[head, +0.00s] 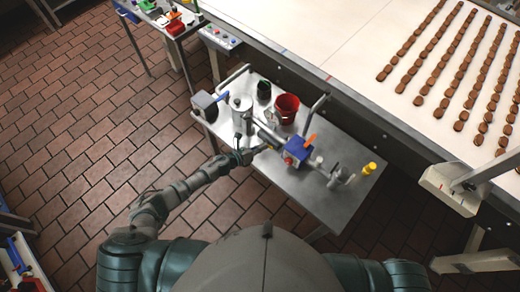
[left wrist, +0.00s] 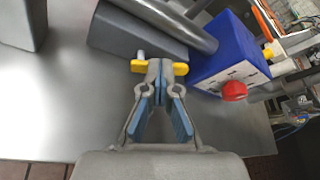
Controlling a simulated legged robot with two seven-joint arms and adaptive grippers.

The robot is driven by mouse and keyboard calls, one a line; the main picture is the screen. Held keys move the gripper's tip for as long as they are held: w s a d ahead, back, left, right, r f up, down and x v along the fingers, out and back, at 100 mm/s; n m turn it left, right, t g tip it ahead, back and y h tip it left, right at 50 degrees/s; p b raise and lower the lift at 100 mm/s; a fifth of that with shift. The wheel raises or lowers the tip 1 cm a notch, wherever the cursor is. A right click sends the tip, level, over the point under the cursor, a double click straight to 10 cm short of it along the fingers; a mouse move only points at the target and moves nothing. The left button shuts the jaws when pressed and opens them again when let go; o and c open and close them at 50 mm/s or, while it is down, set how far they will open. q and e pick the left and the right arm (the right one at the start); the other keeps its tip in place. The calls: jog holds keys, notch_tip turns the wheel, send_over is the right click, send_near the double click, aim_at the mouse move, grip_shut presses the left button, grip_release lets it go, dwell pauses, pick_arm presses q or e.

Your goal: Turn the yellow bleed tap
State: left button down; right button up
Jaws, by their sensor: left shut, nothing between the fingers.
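The yellow bleed tap (left wrist: 181,69) is a short yellow bar in the left wrist view, in front of a dark grey block. Both of its ends show, and its middle is hidden behind my fingertips. My left gripper (left wrist: 160,66) is shut and empty, its tips in line with the middle of the tap. Whether they touch it I cannot tell. In the head view my left gripper (head: 246,156) is at the pipework on the steel cart (head: 335,212), left of the blue box (head: 298,148). My right gripper is not in view.
The blue box (left wrist: 225,48) has a red knob (left wrist: 234,91), close right of the tap. A grey pipe runs above. On the cart stand a red bucket (head: 287,106), a steel cylinder (head: 241,112) and a yellow part (head: 369,168). Behind is a conveyor (head: 330,45) with rows of biscuits.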

pick_arm(q)
jog(key=shift+w+d+r, duration=0.2)
jog(key=shift+w+r, duration=0.05)
jog(key=shift+r, duration=0.1)
dwell(0.6)
jog(key=c, duration=0.9)
grip_release()
jog(key=shift+w+d+f, duration=0.1)
jog(key=o, duration=0.8)
jog(key=shift+w+d+f, duration=0.25)
jog(key=shift+w+f, duration=0.05)
jog(key=shift+c, duration=0.2)
jog(key=shift+d, duration=0.1)
jog(key=shift+s, duration=0.2)
jog(key=v, duration=1.1)
jog(key=shift+s+a, duration=0.2)
jog(key=shift+r, duration=0.1)
